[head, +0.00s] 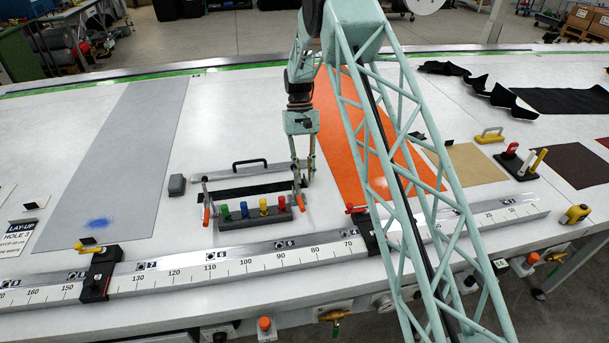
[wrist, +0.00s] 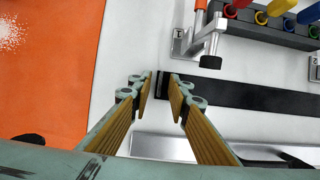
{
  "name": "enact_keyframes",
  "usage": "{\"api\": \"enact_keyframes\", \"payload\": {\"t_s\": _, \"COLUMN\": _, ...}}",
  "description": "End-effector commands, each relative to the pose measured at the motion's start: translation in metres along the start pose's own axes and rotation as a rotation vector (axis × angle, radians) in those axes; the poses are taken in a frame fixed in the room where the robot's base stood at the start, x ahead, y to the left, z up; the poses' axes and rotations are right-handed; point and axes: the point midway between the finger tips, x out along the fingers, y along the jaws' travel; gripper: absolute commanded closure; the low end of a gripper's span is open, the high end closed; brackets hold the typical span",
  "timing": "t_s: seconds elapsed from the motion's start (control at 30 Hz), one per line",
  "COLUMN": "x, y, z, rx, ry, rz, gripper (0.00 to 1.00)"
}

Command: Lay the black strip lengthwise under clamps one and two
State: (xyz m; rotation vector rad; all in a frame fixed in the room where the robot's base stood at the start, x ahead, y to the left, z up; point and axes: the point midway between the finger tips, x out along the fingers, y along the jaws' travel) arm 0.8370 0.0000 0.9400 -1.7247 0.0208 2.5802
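The black strip (head: 252,191) lies flat on the white table, between a silver bar and a peg rack. My gripper (head: 303,172) points down by the right end. It (wrist: 160,86) is open and empty.
The rack (head: 257,221) with coloured pegs stands in front of the strip. The silver bar (head: 222,174) with a black handle lies behind it, a grey block (head: 177,185) to the left. Orange sheet (head: 342,140) lies right of my gripper. A long ruler rail (head: 220,273) crosses the front.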

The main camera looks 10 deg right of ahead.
Motion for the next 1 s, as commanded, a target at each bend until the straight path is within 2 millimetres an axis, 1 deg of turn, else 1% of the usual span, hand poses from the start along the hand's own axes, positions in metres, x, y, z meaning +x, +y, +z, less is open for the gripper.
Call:
{"api": "enact_keyframes", "payload": {"t_s": 0.27, "x": -0.004, "y": 0.0, "z": 0.001, "rx": 0.0, "ry": 0.0, "rz": 0.0, "gripper": 0.83}}
{"api": "enact_keyframes", "payload": {"t_s": 0.47, "x": -0.017, "y": 0.0, "z": 0.001, "rx": 0.0, "ry": 0.002, "rz": 0.0, "gripper": 0.83}}
{"api": "enact_keyframes", "payload": {"t_s": 0.67, "x": -0.042, "y": 0.0, "z": 0.001, "rx": 0.0, "ry": 0.002, "rz": 0.0, "gripper": 0.83}}
{"api": "enact_keyframes", "payload": {"t_s": 1.0, "x": -0.092, "y": 0.0, "z": 0.0, "rx": 0.0, "ry": 0.002, "rz": 0.0, "gripper": 0.83}}
